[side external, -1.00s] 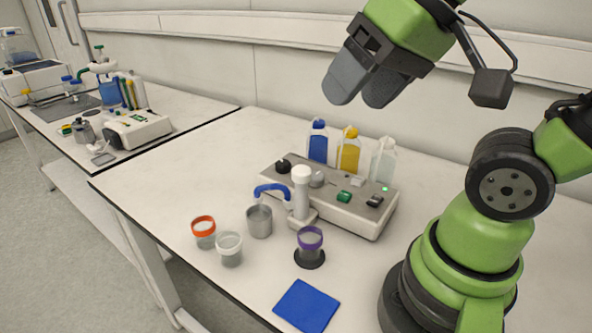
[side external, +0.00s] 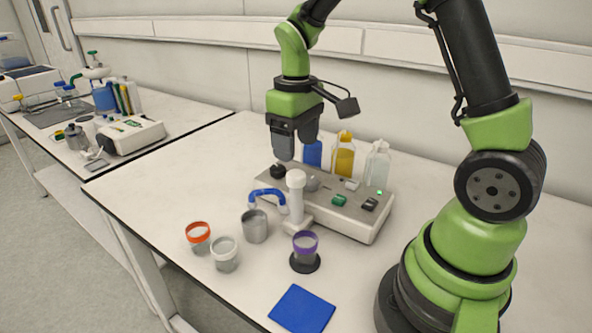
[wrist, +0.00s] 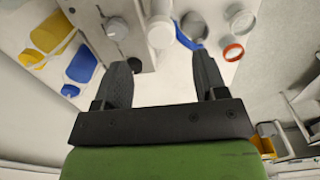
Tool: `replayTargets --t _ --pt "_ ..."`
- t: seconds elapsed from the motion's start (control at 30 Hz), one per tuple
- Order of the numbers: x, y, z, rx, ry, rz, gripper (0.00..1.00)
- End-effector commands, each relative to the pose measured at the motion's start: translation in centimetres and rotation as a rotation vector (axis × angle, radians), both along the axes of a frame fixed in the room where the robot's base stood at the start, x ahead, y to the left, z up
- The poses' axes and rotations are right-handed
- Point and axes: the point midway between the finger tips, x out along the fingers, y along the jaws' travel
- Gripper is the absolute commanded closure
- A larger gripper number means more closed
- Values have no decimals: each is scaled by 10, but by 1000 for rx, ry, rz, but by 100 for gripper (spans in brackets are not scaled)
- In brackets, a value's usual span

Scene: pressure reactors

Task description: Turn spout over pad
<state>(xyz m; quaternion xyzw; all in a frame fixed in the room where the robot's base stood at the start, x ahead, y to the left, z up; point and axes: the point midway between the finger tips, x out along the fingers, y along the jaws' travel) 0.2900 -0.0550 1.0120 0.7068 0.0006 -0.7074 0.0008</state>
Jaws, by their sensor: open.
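The blue curved spout (side external: 268,193) sits on a white upright column (side external: 297,198) at the front of the grey reactor unit. It points left, over or close to a grey metal cup (side external: 255,226). The spout also shows in the wrist view (wrist: 185,37). A blue square pad (side external: 302,309) lies flat near the table's front edge. A round black pad (side external: 305,264) sits under a purple-rimmed cup (side external: 305,244). My gripper (side external: 295,148) points down, open and empty, above the unit near the column. In the wrist view the column top (wrist: 160,35) lies ahead between the fingers.
An orange-rimmed cup (side external: 198,237) and a white-rimmed cup (side external: 225,253) stand left of the metal cup. Blue (side external: 313,154), yellow (side external: 344,156) and clear (side external: 377,165) bottles stand behind the unit. A black knob (side external: 278,171) is under the gripper.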

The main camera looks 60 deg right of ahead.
Motion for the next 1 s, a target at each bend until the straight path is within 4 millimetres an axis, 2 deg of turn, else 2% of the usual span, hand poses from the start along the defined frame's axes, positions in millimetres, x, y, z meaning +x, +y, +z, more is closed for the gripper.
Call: replayTargets --t 0.1,0.3,0.43,0.7,0.73,0.77,1.0 --pt "-1 0 -25 2 7 0 34" --pt "-1 1 -53 2 4 -2 34" --pt "-1 1 -62 2 1 -2 34" --pt "0 0 -63 1 -1 -2 34" --pt "0 0 -63 1 -1 -2 37" --pt "0 0 -63 1 -1 -2 44" --pt "0 0 -63 1 -1 -2 99"
